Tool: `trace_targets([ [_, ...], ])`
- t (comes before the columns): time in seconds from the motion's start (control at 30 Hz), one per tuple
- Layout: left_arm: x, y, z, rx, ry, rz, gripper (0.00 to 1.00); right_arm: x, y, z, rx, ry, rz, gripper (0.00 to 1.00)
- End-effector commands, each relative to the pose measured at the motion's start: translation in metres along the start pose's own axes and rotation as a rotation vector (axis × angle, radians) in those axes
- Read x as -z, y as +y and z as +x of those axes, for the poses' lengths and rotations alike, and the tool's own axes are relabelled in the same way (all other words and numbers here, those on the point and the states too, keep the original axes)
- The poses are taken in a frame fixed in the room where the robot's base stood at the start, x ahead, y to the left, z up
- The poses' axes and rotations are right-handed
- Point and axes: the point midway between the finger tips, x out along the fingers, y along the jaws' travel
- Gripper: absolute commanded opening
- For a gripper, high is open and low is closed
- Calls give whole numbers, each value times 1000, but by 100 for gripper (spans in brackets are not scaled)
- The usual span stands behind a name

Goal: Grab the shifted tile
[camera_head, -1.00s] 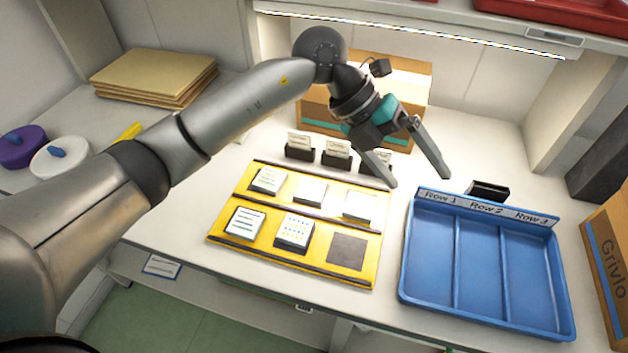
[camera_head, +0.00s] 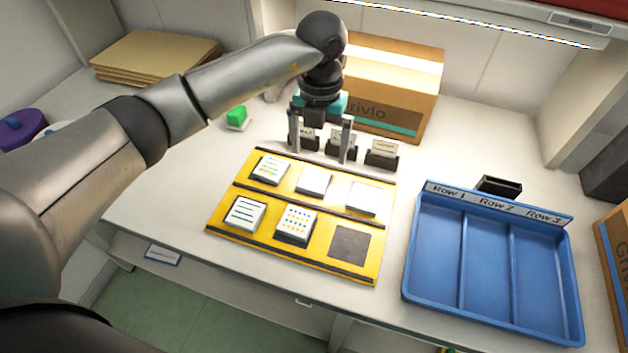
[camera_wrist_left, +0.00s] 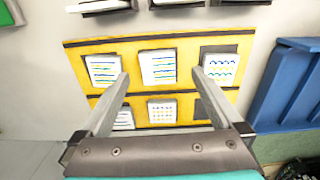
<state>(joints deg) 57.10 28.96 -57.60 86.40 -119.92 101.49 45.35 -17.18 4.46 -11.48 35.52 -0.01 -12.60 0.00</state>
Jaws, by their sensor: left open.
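A yellow board (camera_head: 218,227) holds two rows of white patterned tiles. The front-right square (camera_head: 349,246) is empty. My left gripper (camera_head: 320,152) is open and empty, pointing down above the board's back edge; in its wrist view the fingers (camera_wrist_left: 160,75) frame the back-middle tile.
Small card holders (camera_head: 382,154) stand behind the board, close to the left gripper. A cardboard box (camera_head: 385,100) is behind them. A blue tray (camera_head: 408,250) with row labels stands to the right. A green-topped object (camera_head: 237,117) lies left. The table left of the board is clear.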

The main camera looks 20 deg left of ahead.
Motion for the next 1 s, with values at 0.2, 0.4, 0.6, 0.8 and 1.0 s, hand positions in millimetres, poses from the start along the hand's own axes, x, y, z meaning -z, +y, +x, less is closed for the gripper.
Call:
trace_targets([
  [0.2, 0, 0, 13, 1, 0, 2, 100, 0, 0, 2, 0, 0, 0, 50],
  [0.4, 5, 4, 36, 1, 3, 0, 100, 0, 0, 4, -1, 0, -1, 50],
  [0.6, 5, 5, 62, 2, 1, 2, 100, -1, 1, 8, -1, 0, -1, 50],
  [0.8, 5, 5, 62, 2, -2, 2, 100, -1, 1, 8, -2, 0, -1, 50],
  [1.0, 5, 5, 62, 2, -1, 2, 80, -1, 1, 8, -2, 0, -1, 50],
])
